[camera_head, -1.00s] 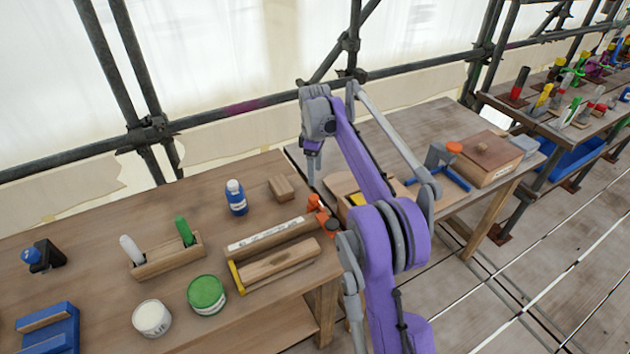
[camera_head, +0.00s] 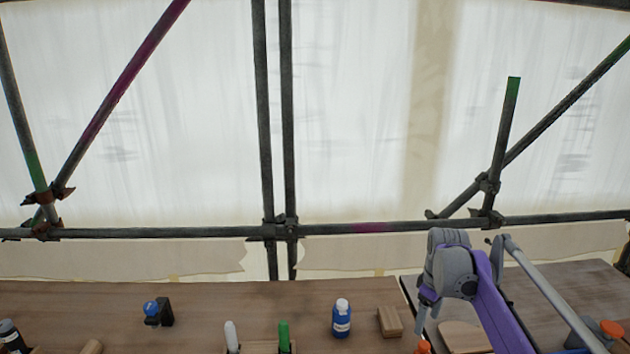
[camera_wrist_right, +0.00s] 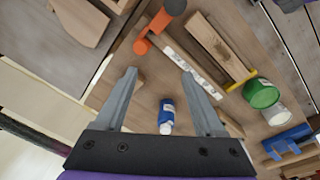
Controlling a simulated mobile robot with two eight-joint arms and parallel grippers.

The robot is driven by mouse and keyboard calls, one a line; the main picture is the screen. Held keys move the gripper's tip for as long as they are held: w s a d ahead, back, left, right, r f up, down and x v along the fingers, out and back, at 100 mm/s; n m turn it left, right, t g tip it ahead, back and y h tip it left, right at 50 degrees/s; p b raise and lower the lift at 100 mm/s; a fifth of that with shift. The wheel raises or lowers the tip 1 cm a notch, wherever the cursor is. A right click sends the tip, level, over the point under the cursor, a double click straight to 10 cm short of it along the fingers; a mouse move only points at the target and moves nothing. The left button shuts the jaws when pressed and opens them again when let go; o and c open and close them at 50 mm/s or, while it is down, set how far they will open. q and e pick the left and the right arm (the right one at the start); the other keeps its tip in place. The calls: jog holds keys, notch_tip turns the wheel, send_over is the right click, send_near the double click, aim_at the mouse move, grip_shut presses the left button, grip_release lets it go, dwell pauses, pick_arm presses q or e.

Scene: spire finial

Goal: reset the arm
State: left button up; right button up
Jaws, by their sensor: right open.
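My right arm comes in from the lower right of the head view, and its gripper (camera_head: 427,308) hangs near the right end of the wooden bench (camera_head: 240,305). In the right wrist view the two grey fingers (camera_wrist_right: 158,75) are spread apart with nothing held between them. A blue bottle with a white cap (camera_head: 341,320) stands on the bench, left of the gripper; in the right wrist view the bottle (camera_wrist_right: 166,112) shows in the gap between the fingers, at a distance. A wooden block (camera_head: 390,321) sits between bottle and gripper. My left gripper is not in view.
Scaffold poles (camera_head: 150,232) and white sheeting run behind the bench.

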jog(key=s+a+m+t, duration=0.15)
jog(key=s+a, duration=0.25)
jog(key=s, duration=0.4)
jog(key=s+a+m+t, duration=0.1)
jog(key=s+a+m, duration=0.15)
jog(key=s, duration=0.55)
jog(key=s+a+f+m+t, duration=0.1)
jog(key=s+a+f, duration=0.1)
jog(key=s+f, duration=0.2)
jog(key=s+a+f+m+t, duration=0.1)
jog(key=s+a+f+m, duration=0.1)
jog(key=s+f, duration=0.3)
jog(key=s, duration=0.4)
